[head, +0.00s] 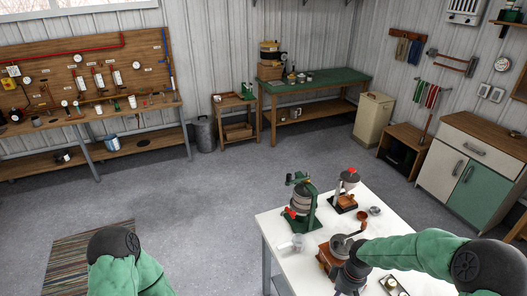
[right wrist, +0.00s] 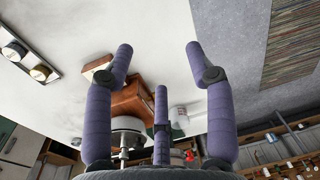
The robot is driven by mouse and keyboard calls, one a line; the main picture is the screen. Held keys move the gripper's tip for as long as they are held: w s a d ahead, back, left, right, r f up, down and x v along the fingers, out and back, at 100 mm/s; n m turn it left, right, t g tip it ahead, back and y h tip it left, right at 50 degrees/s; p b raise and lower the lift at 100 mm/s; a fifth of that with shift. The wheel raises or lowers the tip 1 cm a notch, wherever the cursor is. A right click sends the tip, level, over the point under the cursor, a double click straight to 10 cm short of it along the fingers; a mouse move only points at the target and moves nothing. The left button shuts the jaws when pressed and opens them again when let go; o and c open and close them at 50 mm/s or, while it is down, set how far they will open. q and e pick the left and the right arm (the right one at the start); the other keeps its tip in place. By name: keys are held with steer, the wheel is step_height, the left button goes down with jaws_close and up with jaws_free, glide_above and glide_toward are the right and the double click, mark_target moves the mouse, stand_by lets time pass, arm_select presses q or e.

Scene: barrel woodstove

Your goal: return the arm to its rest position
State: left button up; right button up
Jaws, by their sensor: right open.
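My right arm comes in from the right over the white table (head: 283,270), and my right gripper (head: 350,278) is at the table's near part, beside a wooden box grinder (head: 327,262) with a crank. In the right wrist view, the purple fingers of my right gripper (right wrist: 160,62) are spread with nothing between them. The brown wooden grinder (right wrist: 138,100) shows behind the fingers there; I cannot tell whether they touch it. My left arm (head: 115,262) shows only as a green sleeve and dark joint at the bottom left. Its gripper is out of view.
On the table stand a green press (head: 302,208), a second grinder (head: 347,186), a small metal bowl (head: 375,211) and a clear cup (head: 298,242). A small tray (right wrist: 22,62) with round pieces lies close to the right gripper. The grey floor (head: 190,225) is open left of the table.

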steer(key=s+a+f+m+y+b, duration=0.1)
steer(key=s+a+f+m+b, duration=0.3)
steer(key=f, duration=0.9)
steer(key=s+a+f+m+y+b, duration=0.2)
steer(key=s+a+f+m+b, duration=0.3)
steer(key=s+a+f, duration=0.6)
step_height(320, 180, down, 2)
steer(key=shift+s+f+t+b, duration=0.15)
steer(key=shift+s+t+b, duration=0.15)
steer(key=shift+s+b, duration=0.4)
